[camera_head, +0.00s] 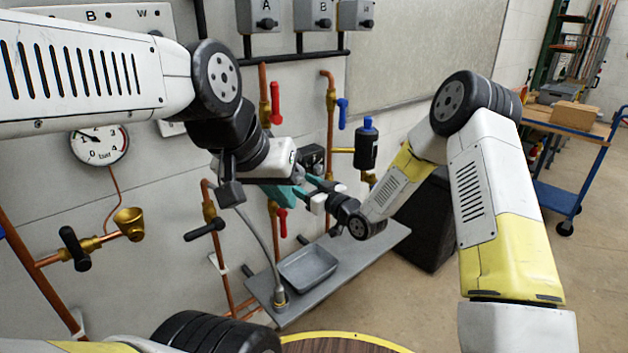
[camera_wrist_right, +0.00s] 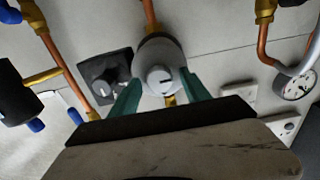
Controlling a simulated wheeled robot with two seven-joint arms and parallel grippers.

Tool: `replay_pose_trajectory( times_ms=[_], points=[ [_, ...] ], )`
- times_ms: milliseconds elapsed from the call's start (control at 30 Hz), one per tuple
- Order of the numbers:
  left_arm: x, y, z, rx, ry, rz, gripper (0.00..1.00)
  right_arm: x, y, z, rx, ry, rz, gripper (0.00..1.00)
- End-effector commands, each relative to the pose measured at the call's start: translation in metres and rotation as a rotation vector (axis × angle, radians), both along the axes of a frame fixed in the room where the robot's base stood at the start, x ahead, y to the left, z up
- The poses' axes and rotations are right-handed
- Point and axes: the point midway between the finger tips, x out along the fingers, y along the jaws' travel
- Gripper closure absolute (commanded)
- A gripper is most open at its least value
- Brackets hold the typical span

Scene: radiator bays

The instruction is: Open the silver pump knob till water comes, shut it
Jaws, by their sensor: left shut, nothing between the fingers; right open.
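In the right wrist view the silver pump (camera_wrist_right: 157,52) sits on a copper pipe, its round face knob (camera_wrist_right: 160,79) marked by a dark slot. The teal fingers of my right gripper (camera_wrist_right: 160,97) stand apart on either side of it; contact cannot be told. In the head view my right gripper (camera_head: 320,185) reaches in from the right, partly hidden. My left gripper (camera_head: 288,194) is shut and empty, close in front of the pipes. The pump is mostly hidden there by the grippers. I see no running water.
A grey tray (camera_head: 308,266) lies on the low shelf (camera_head: 372,246) below. Red valve handles (camera_head: 276,103), a blue handle (camera_head: 342,113), a black bottle (camera_head: 366,150) and a pressure gauge (camera_head: 98,144) crowd the wall. A blue cart (camera_head: 556,197) stands at right.

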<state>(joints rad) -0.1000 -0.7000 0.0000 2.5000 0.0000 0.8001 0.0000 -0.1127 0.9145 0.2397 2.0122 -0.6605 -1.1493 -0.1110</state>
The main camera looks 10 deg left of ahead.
Motion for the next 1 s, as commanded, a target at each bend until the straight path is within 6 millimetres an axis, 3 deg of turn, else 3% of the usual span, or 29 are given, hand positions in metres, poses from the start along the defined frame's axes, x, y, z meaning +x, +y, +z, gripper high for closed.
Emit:
replay_pose_trajectory(
  times_ms=[133,400,767,1000],
  points=[
    [0.0000,0.0000,0.0000,0.000,0.000,0.000,1.00,-0.0001,-0.0002,0.0000,0.000,0.000,0.000,0.49],
    [0.0000,0.0000,0.0000,0.000,0.000,0.000,1.00,-0.0002,-0.0005,0.0000,0.000,0.000,0.000,1.00],
    [0.0000,0.0000,0.0000,0.000,0.000,0.000,1.00,0.0004,-0.0013,0.0000,0.031,0.040,-0.002,1.00],
    [0.0000,0.0000,0.0000,0.000,0.000,0.000,1.00,0.0012,-0.0022,0.0000,0.125,0.159,-0.003,1.00]
  ],
)
